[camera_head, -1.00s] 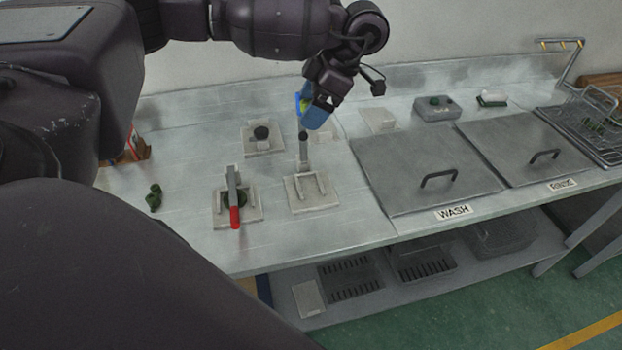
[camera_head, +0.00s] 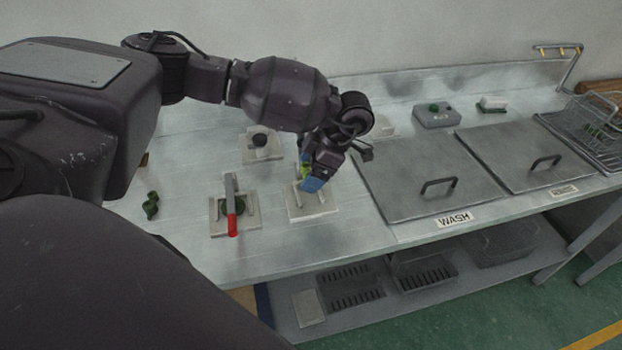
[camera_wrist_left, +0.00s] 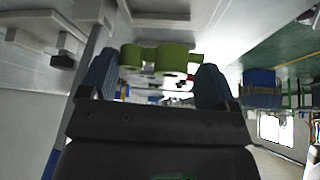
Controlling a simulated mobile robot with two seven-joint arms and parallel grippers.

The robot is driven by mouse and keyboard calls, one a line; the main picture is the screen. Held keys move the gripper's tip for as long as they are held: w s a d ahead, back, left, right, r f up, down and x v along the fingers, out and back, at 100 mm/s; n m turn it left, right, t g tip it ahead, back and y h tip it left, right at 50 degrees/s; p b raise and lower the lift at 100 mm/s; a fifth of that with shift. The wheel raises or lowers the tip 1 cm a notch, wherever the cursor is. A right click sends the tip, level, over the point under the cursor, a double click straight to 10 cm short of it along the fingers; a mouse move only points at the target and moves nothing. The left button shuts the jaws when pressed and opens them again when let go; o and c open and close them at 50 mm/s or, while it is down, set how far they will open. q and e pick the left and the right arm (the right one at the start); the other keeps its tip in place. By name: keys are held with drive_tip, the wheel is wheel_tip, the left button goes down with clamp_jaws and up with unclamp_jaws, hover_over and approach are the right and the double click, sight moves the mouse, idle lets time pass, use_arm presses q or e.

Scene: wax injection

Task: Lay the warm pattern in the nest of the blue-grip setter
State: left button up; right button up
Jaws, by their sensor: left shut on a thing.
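My left gripper (camera_head: 312,184) has blue fingertips and is shut on a bright green pattern (camera_wrist_left: 160,59), which spans between the fingers in the left wrist view. In the head view the gripper is low over the pale base plate (camera_head: 322,211) of the middle front setter. The gripper hides the nest and most of that setter's lever. A grey lever (camera_wrist_left: 92,50) stands close beside the left finger in the wrist view. I cannot tell whether the pattern touches the nest. My right gripper is not in view.
A black-topped setter (camera_head: 260,141) is behind. A dark green pattern (camera_head: 151,205) lies at far left. The wash lid (camera_head: 420,165) is to the right. The front counter is clear.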

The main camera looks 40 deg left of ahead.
use_arm(q)
wheel_tip(320, 180, down, 3)
drive_tip(key=shift+f, duration=0.1)
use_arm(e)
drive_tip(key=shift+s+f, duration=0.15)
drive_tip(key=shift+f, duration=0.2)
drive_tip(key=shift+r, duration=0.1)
use_arm(q)
drive_tip(key=shift+f, duration=0.1)
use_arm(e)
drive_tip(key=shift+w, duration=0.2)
use_arm(q)
drive_tip(key=shift+f, duration=0.25)
drive_tip(key=shift+f+b, duration=0.15)
drive_tip(key=shift+b, duration=0.15)
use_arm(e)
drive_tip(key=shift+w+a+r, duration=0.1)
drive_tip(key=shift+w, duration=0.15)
use_arm(q)
drive_tip(key=shift+f, duration=0.1)
